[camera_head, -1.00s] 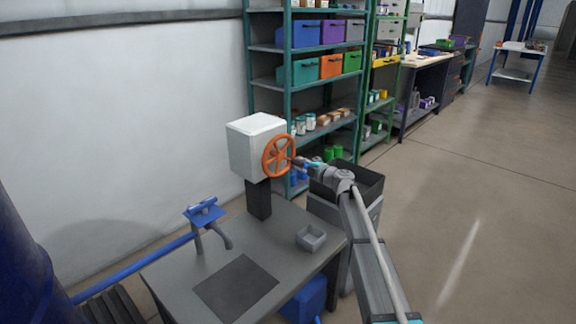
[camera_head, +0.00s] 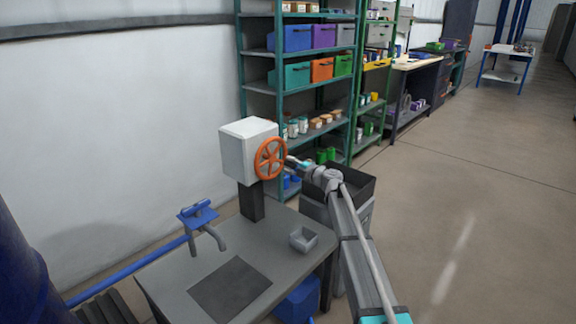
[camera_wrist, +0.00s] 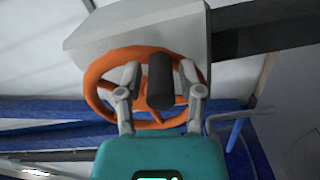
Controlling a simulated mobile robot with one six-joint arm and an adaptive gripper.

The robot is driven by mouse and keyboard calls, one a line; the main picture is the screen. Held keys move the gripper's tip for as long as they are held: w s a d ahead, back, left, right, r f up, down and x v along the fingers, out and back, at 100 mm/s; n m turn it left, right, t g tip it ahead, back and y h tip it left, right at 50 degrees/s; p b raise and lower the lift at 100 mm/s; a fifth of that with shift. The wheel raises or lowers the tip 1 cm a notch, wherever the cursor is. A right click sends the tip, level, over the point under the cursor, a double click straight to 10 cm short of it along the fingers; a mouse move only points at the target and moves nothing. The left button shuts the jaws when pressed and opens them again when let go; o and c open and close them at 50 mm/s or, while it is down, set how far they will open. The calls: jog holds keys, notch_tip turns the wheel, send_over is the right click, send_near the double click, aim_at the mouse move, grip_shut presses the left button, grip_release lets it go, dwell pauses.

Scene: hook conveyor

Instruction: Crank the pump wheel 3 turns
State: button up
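The orange pump wheel (camera_head: 270,158) stands upright on the right face of a pale box (camera_head: 246,150), on a dark post above the grey bench. In the wrist view the wheel (camera_wrist: 97,82) fills the middle, with a dark crank knob (camera_wrist: 160,88) sticking out toward the camera. My gripper (camera_head: 291,160) is at the wheel's right side. In the wrist view its two fingers (camera_wrist: 160,72) stand on either side of the knob, with a narrow gap seen on each side. The gripper looks open around the knob. My fingers and the knob hide part of the wheel.
The grey bench (camera_head: 181,262) carries a blue fixture with a spout (camera_head: 200,216) and a small grey tray (camera_head: 303,239). A dark open bin (camera_head: 357,184) is under my arm. Shelves with coloured bins stand behind. The floor at right is clear.

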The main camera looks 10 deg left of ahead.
jog(key=shift+o, duration=0.2)
jog(key=shift+d, duration=0.15)
jog(key=v, duration=1.2)
